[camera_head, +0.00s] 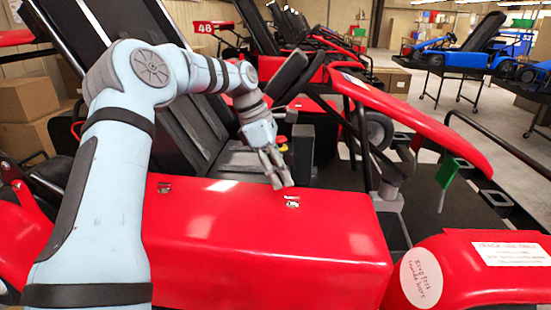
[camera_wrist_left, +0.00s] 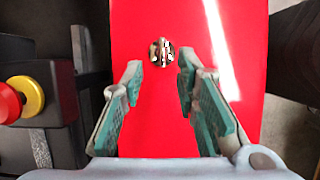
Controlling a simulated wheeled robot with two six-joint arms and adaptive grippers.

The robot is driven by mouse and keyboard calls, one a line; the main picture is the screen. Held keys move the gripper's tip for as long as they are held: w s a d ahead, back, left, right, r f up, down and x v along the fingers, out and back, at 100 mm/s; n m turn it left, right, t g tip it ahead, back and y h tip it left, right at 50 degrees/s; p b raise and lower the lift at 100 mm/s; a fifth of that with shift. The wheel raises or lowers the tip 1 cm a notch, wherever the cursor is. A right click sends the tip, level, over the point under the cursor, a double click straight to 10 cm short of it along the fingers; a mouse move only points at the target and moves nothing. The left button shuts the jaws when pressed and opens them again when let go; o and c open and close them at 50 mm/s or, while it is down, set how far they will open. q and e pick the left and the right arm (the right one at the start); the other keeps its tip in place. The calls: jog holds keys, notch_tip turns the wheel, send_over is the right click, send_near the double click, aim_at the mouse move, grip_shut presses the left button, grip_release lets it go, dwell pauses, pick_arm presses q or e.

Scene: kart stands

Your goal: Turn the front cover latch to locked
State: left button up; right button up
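The red cover (camera_head: 255,235) lies across the kart in the middle of the head view. It carries two small metal latches: one at the right (camera_head: 292,201) and one at the left (camera_head: 164,187). My left gripper (camera_head: 279,180) is above the cover, close to the right latch. In the left wrist view a round metal latch (camera_wrist_left: 161,52) sits on the red surface, just beyond and between the fingertips of my left gripper (camera_wrist_left: 159,72). The fingers are open, with nothing between them and no clear contact. The latch is too small to read its setting. My right gripper is not in view.
A red and yellow knob (camera_wrist_left: 22,98) stands left of the cover in the left wrist view. The black seat (camera_head: 185,125) is behind the cover. A black steering wheel (camera_head: 287,74) and upright bars are near my gripper. A green tag (camera_head: 450,170) stands farther right.

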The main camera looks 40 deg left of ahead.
pick_arm(q)
jog(key=v, duration=0.6)
jog(key=shift+r, duration=0.3)
jog(key=shift+a, duration=0.1)
